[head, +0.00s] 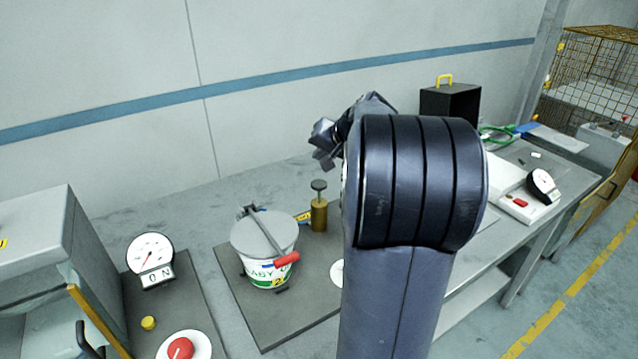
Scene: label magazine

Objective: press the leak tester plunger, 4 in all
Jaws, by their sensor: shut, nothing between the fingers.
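A brass cylinder with a dark round knob on top (319,207), looking like the plunger, stands upright at the back right of a dark mat (290,325). A white bucket (266,250) with a grey lid stands left of it on the mat. My arm hides part of the gripper and the bench to the right.
At left a round dial gauge (150,254) stands behind a yellow button (148,323) and a red button (180,348), near a grey cabinet (45,240). At right are a black box (450,103), another dial (543,186) and a wire cage (590,75).

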